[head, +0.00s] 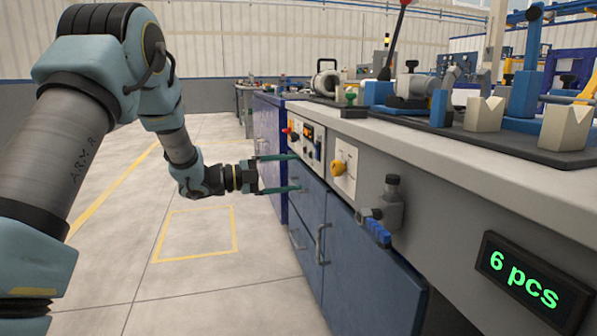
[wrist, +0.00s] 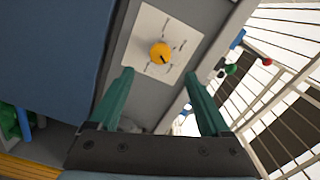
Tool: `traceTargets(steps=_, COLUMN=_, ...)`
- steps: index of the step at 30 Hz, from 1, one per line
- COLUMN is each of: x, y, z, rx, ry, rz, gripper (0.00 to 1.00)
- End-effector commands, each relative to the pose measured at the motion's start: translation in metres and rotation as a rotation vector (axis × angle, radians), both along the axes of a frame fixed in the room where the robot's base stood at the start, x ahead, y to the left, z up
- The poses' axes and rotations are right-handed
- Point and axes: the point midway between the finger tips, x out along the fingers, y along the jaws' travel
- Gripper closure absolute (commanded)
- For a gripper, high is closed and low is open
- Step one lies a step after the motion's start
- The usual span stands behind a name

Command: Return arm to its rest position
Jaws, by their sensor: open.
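My gripper (head: 292,173) is at the end of my arm, in front of the workbench's front face in the head view. Its two green fingers are spread apart with nothing between them. In the wrist view my gripper (wrist: 160,82) is also open, and a yellow knob (wrist: 160,54) on a white plate shows beyond the fingertips. The same yellow knob (head: 338,167) is on the bench front in the head view, to the right of the fingertips. The fingers appear apart from the knob.
The workbench (head: 450,185) fills the right side, with blue drawers (head: 372,262) and handles below. A display (head: 532,282) reads "6 pcs". A valve with a blue handle (head: 374,230) juts from the front. Fixtures with white V-blocks (head: 567,127) stand on top. The floor (head: 215,285) left of the bench is clear.

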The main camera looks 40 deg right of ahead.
Motion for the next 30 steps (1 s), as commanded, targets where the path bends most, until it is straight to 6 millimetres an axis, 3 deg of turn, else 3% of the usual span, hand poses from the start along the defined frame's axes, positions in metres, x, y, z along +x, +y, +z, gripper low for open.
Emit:
traceTargets(steps=14, x=0.0, y=0.0, z=0.0, rx=0.001, ry=0.001, rz=0.002, gripper=0.19)
traceTargets(steps=17, x=0.013, y=0.004, z=0.002, rx=0.02, ry=0.01, rz=0.062, gripper=0.19)
traceTargets(steps=20, x=0.049, y=0.02, z=0.006, rx=0.076, ry=0.055, rz=0.237, gripper=0.19)
traceTargets(steps=23, x=0.1, y=0.057, z=0.006, rx=0.163, ry=0.151, rz=0.507, gripper=0.19)
traceTargets(steps=25, x=0.133, y=0.096, z=0.002, rx=0.228, ry=0.245, rz=0.713, gripper=0.19)
traceTargets(steps=27, x=0.157, y=0.141, z=-0.005, rx=0.288, ry=0.355, rz=0.907, gripper=0.19)
traceTargets(steps=30, x=0.174, y=0.21, z=-0.019, rx=0.366, ry=0.532, rz=1.166, gripper=0.19)
